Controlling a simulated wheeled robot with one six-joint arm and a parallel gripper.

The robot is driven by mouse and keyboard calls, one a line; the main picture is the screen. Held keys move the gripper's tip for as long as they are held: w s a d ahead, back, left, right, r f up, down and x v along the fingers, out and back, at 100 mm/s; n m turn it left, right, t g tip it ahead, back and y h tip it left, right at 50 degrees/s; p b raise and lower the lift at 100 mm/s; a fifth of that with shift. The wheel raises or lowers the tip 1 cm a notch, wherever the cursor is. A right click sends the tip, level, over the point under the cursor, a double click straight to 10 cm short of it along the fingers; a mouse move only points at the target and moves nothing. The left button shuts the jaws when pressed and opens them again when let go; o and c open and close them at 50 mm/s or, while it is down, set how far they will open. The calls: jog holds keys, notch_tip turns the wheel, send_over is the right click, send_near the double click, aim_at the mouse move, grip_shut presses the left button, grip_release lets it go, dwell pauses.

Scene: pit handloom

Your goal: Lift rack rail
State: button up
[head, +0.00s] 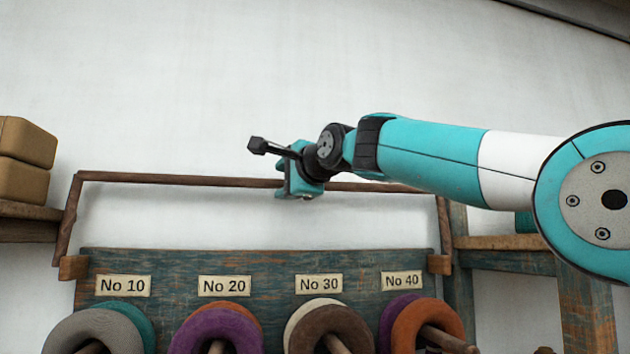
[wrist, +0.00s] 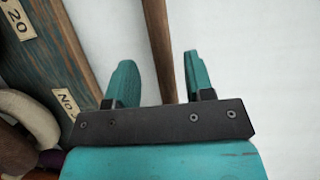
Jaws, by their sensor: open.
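The rack rail (head: 180,179) is a long, thin brown wooden bar. It runs across above the blue-green rack board, with a side arm slanting down at each end to a small wooden block. My gripper (head: 298,188) is at the rail, right of its middle, and covers a short stretch of it. In the wrist view the rail (wrist: 158,35) passes between the two open teal fingers (wrist: 160,75), with a gap to each. Its lower stretch is hidden behind the gripper's dark palm bar.
The rack board (head: 270,265) carries labels No 10 to No 40 and pegs with grey, teal, purple, orange and brown rings (head: 220,332). Tan boxes (head: 25,145) sit on a shelf at left. A wooden frame (head: 510,243) stands at right. The white wall above the rail is clear.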

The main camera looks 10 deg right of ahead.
jog(key=b+v, duration=0.5)
jog(key=v, duration=0.7)
jog(key=shift+s, duration=0.35)
jog(key=shift+f, duration=0.1)
